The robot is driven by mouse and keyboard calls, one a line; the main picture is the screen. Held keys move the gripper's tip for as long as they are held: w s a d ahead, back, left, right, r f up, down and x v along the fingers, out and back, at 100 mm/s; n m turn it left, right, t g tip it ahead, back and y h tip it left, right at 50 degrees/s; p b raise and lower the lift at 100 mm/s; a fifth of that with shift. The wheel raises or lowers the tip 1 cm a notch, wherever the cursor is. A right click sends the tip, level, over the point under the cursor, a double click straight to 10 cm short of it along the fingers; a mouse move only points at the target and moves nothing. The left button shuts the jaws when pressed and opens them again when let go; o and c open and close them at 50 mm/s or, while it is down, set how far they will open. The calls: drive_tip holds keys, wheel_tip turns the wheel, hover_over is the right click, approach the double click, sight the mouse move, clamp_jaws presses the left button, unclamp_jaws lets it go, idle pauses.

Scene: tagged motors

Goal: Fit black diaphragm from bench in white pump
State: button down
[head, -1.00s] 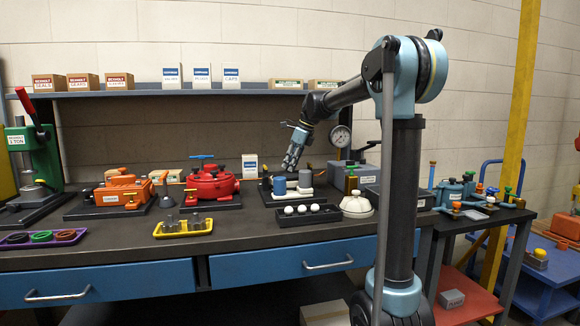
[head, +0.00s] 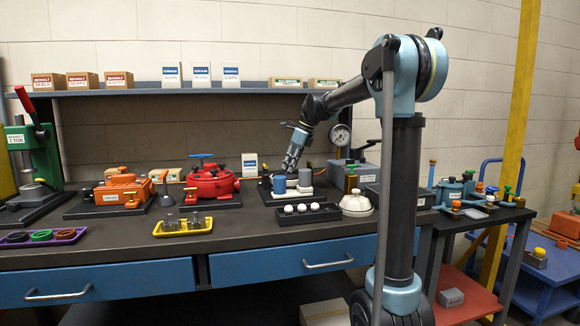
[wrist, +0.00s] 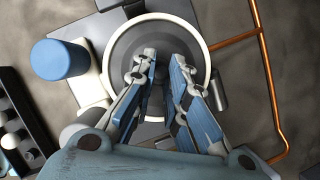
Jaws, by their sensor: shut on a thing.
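In the wrist view, the black diaphragm (wrist: 128,43) is a dark round disc directly below my gripper (wrist: 160,72). It appears within the round white rim of the white pump (wrist: 207,68); I cannot tell whether it is seated or just above. My gripper's two fingers are shut on the raised middle of the diaphragm, which they partly hide. In the head view my gripper (head: 291,164) points down at the pump, behind the blue cylinder (head: 279,184) and grey cylinder (head: 305,177). The diaphragm cannot be made out there.
A black tray with white balls (head: 301,211) lies in front of the pump, and a white dome (head: 357,204) stands right of it. A red pump (head: 211,184) stands to the left. A copper pipe (wrist: 262,60) runs beside the pump. A gauge (head: 340,135) stands behind.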

drive_tip(key=shift+f, duration=0.7)
drive_tip(key=c, duration=1.5)
unclamp_jaws()
drive_tip(key=shift+r, duration=0.15)
drive_tip(key=shift+r, duration=2.9)
drive_tip(key=v, duration=1.2)
